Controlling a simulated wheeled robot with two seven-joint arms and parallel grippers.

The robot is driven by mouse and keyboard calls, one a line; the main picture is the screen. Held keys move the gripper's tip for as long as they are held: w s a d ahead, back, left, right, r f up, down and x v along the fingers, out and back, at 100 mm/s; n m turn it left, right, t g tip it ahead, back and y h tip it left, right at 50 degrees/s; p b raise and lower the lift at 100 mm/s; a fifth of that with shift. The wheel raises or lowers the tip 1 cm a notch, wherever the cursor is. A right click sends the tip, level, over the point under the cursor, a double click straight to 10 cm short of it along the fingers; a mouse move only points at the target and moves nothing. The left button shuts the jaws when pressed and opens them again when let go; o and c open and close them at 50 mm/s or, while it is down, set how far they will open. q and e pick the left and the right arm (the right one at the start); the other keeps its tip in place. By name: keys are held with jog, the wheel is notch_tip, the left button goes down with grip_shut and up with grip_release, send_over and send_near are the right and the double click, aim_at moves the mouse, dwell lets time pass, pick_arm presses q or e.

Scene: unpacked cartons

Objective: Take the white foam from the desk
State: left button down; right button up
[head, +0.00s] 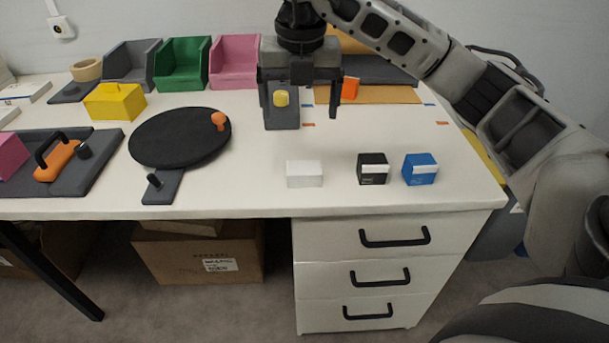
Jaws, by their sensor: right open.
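The white foam (304,174) is a small white block on the white desk (260,185), near its front edge. My right gripper (301,119) hangs from above, pointing down, behind the foam in the picture. Its two fingers are apart with nothing held between them. The fingers do not touch the foam. A grey block with a yellow knob shows by its left finger. My left gripper is not in view.
A black box (373,169) and a blue box (420,169) stand to the right of the foam. A black round plate (180,137) lies to the left. Grey, green (182,64) and pink bins stand at the back. Drawers are below.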

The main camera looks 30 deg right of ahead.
send_over(305, 167)
jog(key=f, duration=0.6)
jog(key=f+b, duration=0.1)
jog(key=f, duration=0.3)
jog(key=shift+s+a, duration=0.15)
jog(key=shift+a, duration=0.2)
jog(key=shift+d+f, duration=0.15)
jog(key=shift+f, duration=1.2)
jog(key=shift+d+f, duration=0.1)
jog(key=shift+f, duration=1.25)
jog(key=c, duration=1)
